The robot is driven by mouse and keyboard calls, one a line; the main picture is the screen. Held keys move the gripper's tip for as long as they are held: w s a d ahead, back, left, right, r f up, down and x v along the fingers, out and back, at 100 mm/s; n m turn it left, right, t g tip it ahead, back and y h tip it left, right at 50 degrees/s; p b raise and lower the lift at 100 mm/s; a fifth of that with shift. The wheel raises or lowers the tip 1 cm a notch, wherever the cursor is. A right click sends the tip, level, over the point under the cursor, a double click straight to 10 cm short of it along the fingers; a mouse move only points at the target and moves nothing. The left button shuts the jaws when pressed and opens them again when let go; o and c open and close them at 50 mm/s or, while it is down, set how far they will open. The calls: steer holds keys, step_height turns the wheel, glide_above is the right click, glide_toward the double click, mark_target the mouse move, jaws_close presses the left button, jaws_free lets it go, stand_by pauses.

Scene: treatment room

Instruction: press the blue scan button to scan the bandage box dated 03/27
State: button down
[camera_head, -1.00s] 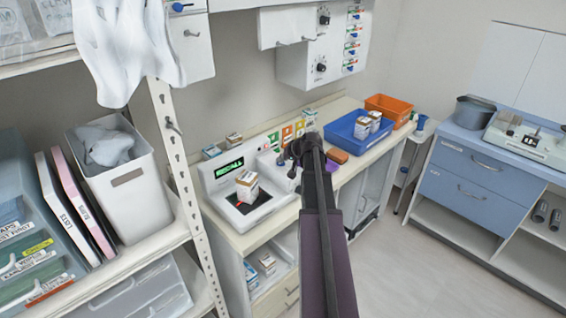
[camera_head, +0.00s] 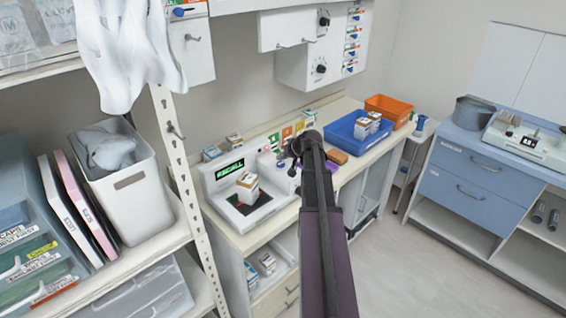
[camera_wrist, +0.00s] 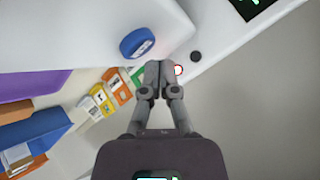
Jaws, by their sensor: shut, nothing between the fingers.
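A white and orange bandage box (camera_head: 247,188) stands on the black pad (camera_head: 262,203) of the white scanner (camera_head: 214,178). Its date is too small to read. The scanner's screen (camera_head: 230,171) shows green text that looks like "RECALL". In the wrist view a round blue button (camera_wrist: 138,42) sits on the white housing. My gripper (camera_wrist: 158,66) is shut and empty, its tips just to the right of and below the blue button in the picture; I cannot tell if they touch anything.
A blue tray (camera_head: 343,135) with boxes and an orange bin (camera_head: 388,106) stand further along the counter. Small boxes (camera_head: 211,153) stand behind the scanner. In the wrist view a black knob (camera_wrist: 196,56) and a red-and-white round mark (camera_wrist: 178,70) are near the fingertips.

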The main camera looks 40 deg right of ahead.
mark_target(282, 164)
steer(key=shift+r, duration=0.1)
steer(key=shift+r+p, duration=2.45)
steer(key=shift+p, duration=0.05)
steer(key=shift+s+f, duration=0.1)
